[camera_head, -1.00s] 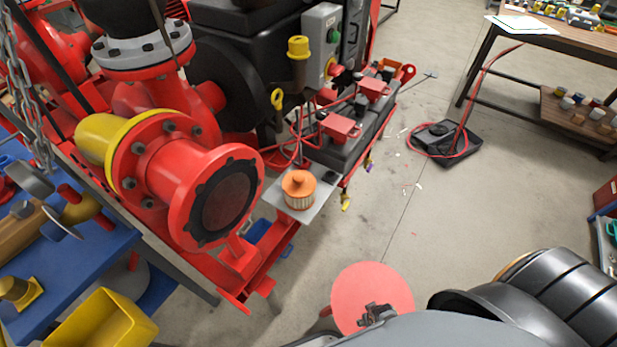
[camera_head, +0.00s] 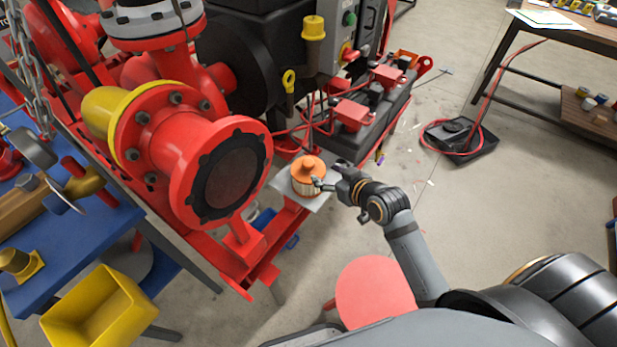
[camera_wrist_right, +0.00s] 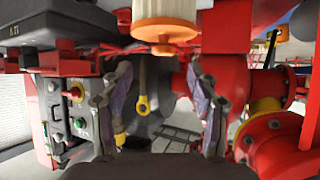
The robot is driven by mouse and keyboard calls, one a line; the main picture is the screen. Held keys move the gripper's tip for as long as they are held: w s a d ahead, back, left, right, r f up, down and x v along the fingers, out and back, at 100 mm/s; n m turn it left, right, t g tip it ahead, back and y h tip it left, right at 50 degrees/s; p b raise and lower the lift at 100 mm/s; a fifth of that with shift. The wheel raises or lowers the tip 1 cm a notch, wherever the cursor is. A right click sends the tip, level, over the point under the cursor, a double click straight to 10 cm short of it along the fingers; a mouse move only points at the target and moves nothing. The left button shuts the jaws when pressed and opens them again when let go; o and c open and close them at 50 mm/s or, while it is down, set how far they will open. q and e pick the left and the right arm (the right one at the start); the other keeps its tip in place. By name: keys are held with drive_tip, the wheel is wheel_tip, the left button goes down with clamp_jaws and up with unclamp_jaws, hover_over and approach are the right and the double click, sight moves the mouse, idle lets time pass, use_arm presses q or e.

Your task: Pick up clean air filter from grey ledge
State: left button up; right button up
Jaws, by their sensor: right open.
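The clean air filter (camera_head: 306,184), a pleated cream cylinder with an orange knobbed cap, stands upright on the small grey ledge (camera_head: 318,206) beside the red pump. In the right wrist view, which is upside down, the filter (camera_wrist_right: 166,12) hangs at the top edge, cap downward and partly cut off. My right gripper (camera_head: 328,176) is open at the right side of the filter, its fingers close to the cap; contact cannot be told. In the right wrist view the spread fingers of my right gripper (camera_wrist_right: 158,85) have nothing between them. My left gripper is out of view.
The large red pump flange (camera_head: 232,175) stands close left of the ledge. Black equipment with red cables (camera_head: 352,115) lies behind it. A yellow bin (camera_head: 100,315) and blue bench (camera_head: 95,245) are at the left. Open floor (camera_head: 490,215) lies to the right.

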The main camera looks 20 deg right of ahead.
sight(310, 164)
drive_tip(key=x, duration=0.5)
drive_tip(key=shift+w+a+r, duration=0.1)
drive_tip(key=shift+w+r, duration=0.1)
drive_tip(key=shift+w, duration=0.25)
drive_tip(key=x, duration=0.5)
drive_tip(key=shift+a, duration=0.35)
drive_tip(key=shift+s+r, duration=0.1)
drive_tip(key=shift+c, duration=0.5)
clamp_jaws()
